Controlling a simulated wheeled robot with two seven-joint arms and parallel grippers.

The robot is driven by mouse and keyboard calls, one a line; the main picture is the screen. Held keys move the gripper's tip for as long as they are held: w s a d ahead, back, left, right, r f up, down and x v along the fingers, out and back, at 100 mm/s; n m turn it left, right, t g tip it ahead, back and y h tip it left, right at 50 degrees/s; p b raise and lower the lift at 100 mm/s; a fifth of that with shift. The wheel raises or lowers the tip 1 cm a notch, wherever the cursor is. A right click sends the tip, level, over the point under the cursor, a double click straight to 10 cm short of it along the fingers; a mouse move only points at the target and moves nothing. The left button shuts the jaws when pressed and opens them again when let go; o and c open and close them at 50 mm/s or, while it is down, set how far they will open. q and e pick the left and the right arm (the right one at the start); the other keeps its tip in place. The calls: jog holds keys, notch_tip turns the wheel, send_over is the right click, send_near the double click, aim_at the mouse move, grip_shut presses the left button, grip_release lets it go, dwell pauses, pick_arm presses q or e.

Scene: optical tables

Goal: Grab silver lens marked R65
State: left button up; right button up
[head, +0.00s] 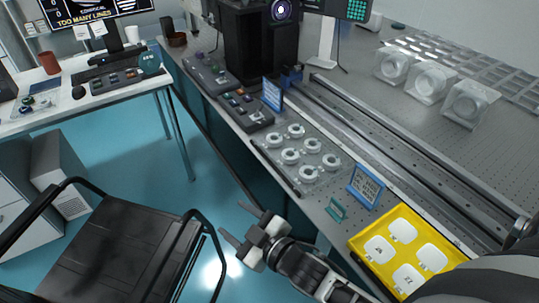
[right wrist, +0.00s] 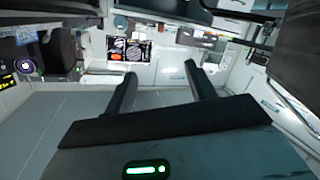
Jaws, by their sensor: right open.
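My right gripper (head: 232,221) is open and empty over the floor, in front of the table's near edge and apart from the lenses. In the right wrist view its two fingers (right wrist: 160,88) stand apart with nothing between them, and no lens shows there. My left gripper is out of view.
A yellow tray (head: 357,244) with white pieces lies at the near right of the table. A blue-framed sign (head: 366,186) stands beside the lenses, and a metal rail (head: 390,140) runs behind them. A black chair (head: 110,245) stands at the lower left.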

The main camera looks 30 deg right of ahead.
jog(key=w+a+r+n+t+y+b, duration=0.1)
jog(key=w+a+r+n+y, duration=0.2)
jog(key=w+r+n+y, duration=0.25)
notch_tip(320, 180, up, 9)
jog(key=n+g+h+b, duration=0.95)
jog(key=n+g, duration=0.65)
jog(key=n, duration=0.7)
send_over(291, 155)
jog(key=p, duration=0.1)
jog(key=h, duration=0.1)
jog(key=f, duration=0.9)
jog(key=shift+d, duration=0.25)
jog(key=shift+w+a+f+p, duration=0.1)
jog(key=shift+f+p, duration=0.15)
jog(key=shift+f, duration=1.3)
jog(key=shift+a+f+p, duration=0.1)
jog(key=shift+f+p, duration=0.1)
jog(key=shift+f, duration=1.35)
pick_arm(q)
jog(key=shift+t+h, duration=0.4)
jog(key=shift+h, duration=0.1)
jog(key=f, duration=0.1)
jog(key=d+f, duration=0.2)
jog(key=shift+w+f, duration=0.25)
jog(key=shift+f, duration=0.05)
